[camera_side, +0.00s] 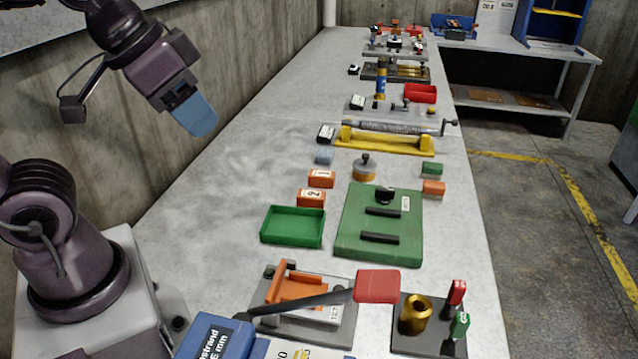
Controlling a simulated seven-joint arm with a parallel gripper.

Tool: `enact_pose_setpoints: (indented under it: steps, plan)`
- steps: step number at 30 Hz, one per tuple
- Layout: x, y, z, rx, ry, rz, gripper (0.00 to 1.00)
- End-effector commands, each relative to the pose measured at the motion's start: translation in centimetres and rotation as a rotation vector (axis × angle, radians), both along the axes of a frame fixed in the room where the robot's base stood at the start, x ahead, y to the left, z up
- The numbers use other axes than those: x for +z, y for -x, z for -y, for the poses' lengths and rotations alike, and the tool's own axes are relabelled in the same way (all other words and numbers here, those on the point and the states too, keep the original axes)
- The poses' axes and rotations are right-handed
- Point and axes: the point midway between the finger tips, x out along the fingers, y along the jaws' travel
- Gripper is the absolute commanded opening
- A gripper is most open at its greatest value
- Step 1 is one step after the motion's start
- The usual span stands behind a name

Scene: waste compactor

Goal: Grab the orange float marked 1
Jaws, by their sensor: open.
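The orange float marked 1 (321,178) is a small orange block with a white label on the bench, in the middle of the side view. Another orange block marked 2 (311,198) lies just in front of it, nearer the camera. My gripper (197,116) is up at the upper left, high above the bench, well to the left of both blocks. Its blue finger pad points down; only one finger shows clearly, and nothing is seen held. The gripper is open.
A green tray (292,241) and a green plate with black handles (350,222) stand nearer the camera. The bench's left side is clear along the concrete wall.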

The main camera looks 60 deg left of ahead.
Motion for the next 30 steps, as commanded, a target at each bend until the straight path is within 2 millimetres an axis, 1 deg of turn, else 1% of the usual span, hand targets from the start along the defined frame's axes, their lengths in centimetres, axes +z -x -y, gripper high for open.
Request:
enact_pose_setpoints:
  steps: [11, 14, 15, 23, 26, 28, 30]
  plan:
    - [0.0, 0.0, 0.0, 0.000, 0.000, 0.000, 0.43]
    - [0.0, 0.0, 0.0, 0.000, 0.000, 0.000, 0.63]
    - [0.0, 0.0, 0.0, 0.000, 0.000, 0.000, 0.68]
    - [0.0, 0.0, -0.1, 0.006, 0.000, -0.002, 0.68]
    - [-1.0, -0.3, -0.4, 0.022, 0.002, -0.052, 0.68]
    - [-2.0, -0.8, -0.8, 0.041, 0.005, -0.111, 0.68]
    - [-2.5, -2.2, -1.5, 0.067, 0.012, -0.164, 0.68]
